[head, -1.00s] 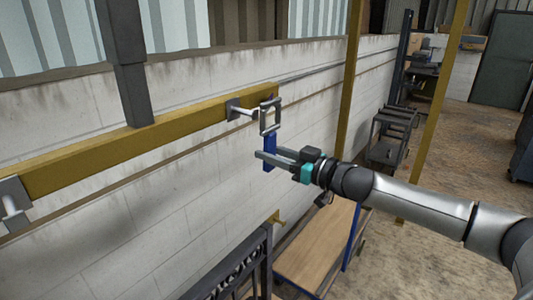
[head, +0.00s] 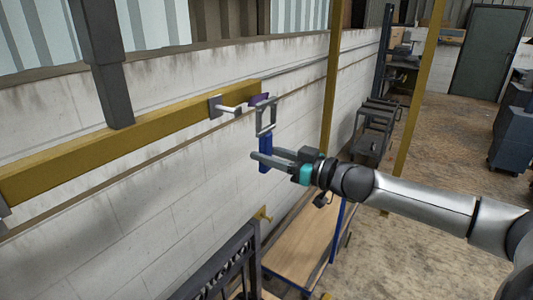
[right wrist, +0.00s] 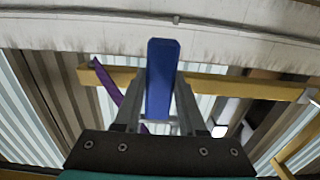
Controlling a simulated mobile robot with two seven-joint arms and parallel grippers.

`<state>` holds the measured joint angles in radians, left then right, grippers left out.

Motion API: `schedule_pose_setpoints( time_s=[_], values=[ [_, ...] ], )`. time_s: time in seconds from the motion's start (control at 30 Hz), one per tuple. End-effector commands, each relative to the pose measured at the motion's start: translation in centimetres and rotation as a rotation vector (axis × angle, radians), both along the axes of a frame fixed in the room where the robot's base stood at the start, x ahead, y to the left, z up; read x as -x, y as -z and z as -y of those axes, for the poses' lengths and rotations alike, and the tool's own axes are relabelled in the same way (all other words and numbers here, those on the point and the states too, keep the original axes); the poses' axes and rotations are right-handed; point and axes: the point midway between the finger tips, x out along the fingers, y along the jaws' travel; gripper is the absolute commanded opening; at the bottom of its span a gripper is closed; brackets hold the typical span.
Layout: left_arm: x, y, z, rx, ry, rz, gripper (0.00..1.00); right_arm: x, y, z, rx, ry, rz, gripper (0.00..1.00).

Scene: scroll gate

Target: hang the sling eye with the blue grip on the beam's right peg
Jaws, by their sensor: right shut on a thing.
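The sling eye (head: 265,117) is a grey, roughly rectangular metal frame, held upright, with the blue grip (head: 266,148) below it. My right gripper (head: 258,161) is shut on the blue grip, which also shows between the fingers in the right wrist view (right wrist: 162,80). The beam's right peg (head: 228,109) is a pale rod with a dark base plate near the beam's right end. In the head view the eye is just right of the peg's tip, with a small gap; the peg does not appear to pass through it. My left gripper is out of view.
The yellow beam (head: 140,140) runs along the white block wall, under a dark post (head: 105,75). A purple strap (head: 259,99) shows behind the eye's top and left of the fingers in the wrist view (right wrist: 105,84). A wooden-topped cart (head: 305,240) stands below.

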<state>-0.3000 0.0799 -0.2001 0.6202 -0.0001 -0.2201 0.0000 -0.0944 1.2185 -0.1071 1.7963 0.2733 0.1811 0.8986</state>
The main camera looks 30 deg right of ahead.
Motion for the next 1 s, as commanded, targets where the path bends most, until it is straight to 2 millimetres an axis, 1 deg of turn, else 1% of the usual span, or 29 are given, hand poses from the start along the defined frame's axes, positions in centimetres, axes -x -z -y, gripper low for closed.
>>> schedule_pose_setpoints(
  time_s=[0.17,0.4,0.7,1.0],
  values=[
    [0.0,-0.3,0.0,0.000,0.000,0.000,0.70,0.5,0.0,0.1,-0.002,-0.001,-0.001,0.00],
    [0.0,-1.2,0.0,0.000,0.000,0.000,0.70,2.3,-0.1,0.9,-0.002,-0.001,-0.002,0.00],
    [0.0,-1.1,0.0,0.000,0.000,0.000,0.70,4.3,0.1,1.7,-0.002,-0.001,-0.001,0.00],
    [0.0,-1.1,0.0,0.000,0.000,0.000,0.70,4.6,-0.1,1.9,0.000,-0.001,0.003,0.00]
  ],
)
